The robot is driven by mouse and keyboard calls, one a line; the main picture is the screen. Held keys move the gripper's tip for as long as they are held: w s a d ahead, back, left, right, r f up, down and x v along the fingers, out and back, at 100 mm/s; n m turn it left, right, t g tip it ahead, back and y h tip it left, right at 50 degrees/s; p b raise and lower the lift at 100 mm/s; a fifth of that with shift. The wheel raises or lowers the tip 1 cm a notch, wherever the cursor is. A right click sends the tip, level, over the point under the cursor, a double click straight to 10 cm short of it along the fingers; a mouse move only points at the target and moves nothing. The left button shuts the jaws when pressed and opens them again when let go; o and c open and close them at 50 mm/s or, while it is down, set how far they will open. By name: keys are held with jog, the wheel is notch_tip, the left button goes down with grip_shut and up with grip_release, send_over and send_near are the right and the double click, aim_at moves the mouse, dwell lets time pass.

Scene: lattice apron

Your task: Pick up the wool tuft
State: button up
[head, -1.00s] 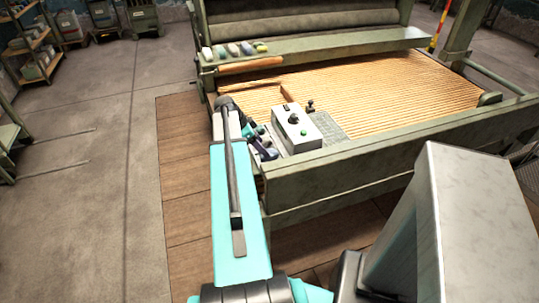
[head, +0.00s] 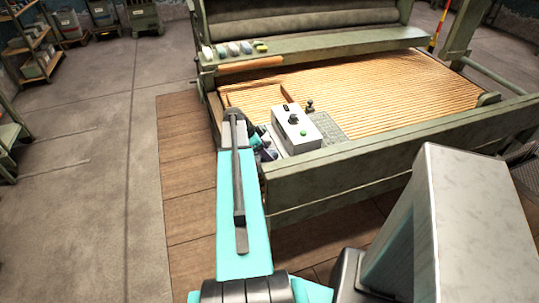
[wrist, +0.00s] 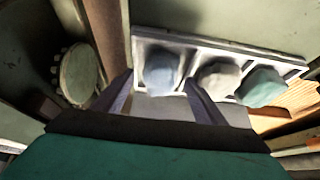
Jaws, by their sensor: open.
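Several wool tufts lie in a row in a white compartmented tray (wrist: 150,36). In the wrist view I see a blue tuft (wrist: 161,72), a pale grey tuft (wrist: 218,76) and a teal tuft (wrist: 262,86). My gripper (wrist: 160,90) is open and empty. In the head view my arm largely hides the gripper.
A green-framed machine carries a wide bed of tan ribbed strands (head: 390,95). A white control box (head: 296,130) with knobs sits at its near left corner. A brown roller (head: 250,64) lies below the shelf. The floor at left (head: 85,130) is clear.

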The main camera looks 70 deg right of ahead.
jog(key=c, duration=1.1)
jog(key=shift+r, duration=0.1)
jog(key=shift+r+b, duration=0.55)
jog(key=shift+r, duration=0.8)
jog(key=w+a+r+b, duration=0.1)
jog(key=w+a, duration=0.2)
jog(key=a, duration=0.4)
jog(key=w+a+r+b, duration=0.1)
jog(key=w+a+b, duration=0.1)
jog(key=w+a, duration=0.2)
jog(key=a, duration=0.3)
jog(key=shift+w, duration=0.25)
